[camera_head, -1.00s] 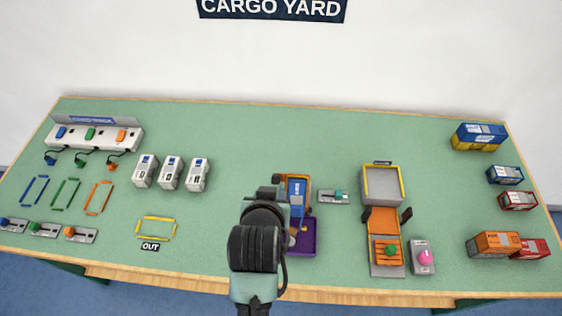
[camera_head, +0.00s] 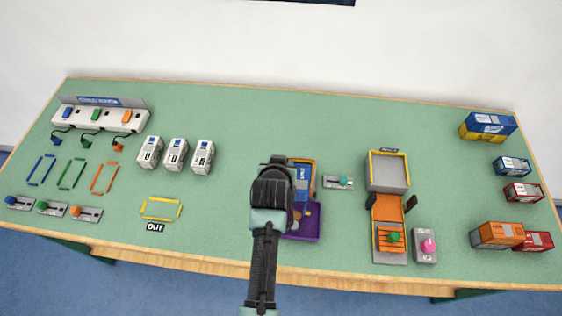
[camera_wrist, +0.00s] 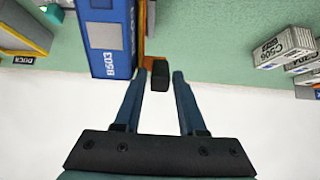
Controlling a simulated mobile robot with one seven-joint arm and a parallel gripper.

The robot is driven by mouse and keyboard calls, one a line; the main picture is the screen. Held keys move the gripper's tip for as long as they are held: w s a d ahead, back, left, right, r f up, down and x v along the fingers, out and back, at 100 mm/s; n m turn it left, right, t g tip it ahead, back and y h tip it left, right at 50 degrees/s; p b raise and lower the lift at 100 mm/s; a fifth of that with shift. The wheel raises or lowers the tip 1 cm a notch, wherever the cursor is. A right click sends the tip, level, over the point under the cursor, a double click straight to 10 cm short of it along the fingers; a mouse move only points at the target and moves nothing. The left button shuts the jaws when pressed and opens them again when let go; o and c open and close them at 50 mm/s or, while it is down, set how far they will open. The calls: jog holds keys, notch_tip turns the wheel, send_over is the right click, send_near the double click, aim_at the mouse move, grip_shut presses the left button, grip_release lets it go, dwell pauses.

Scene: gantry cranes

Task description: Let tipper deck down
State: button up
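The tipper (camera_head: 300,222) stands at the middle of the table, with a purple part at its front and an orange deck (camera_wrist: 149,30) under a blue container (camera_head: 301,182). My arm hides much of it in the head view. The blue container also shows large in the wrist view (camera_wrist: 108,38). A black block (camera_wrist: 160,83), like a grip, is at the orange deck's end. My gripper (camera_wrist: 160,74) has its fingers apart, one on each side of the black block, with small gaps seeming to show. How the deck is tilted is unclear.
A lever plate with a teal knob (camera_head: 344,181) lies right of the tipper. An orange ramp unit (camera_head: 389,212) with a grey tray stands farther right, beside a pink-knob box (camera_head: 425,246). White containers (camera_head: 175,155) stand to the left. Several coloured containers line the right side.

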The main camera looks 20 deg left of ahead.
jog(key=shift+w+f, duration=0.25)
grip_shut()
dwell(1.4)
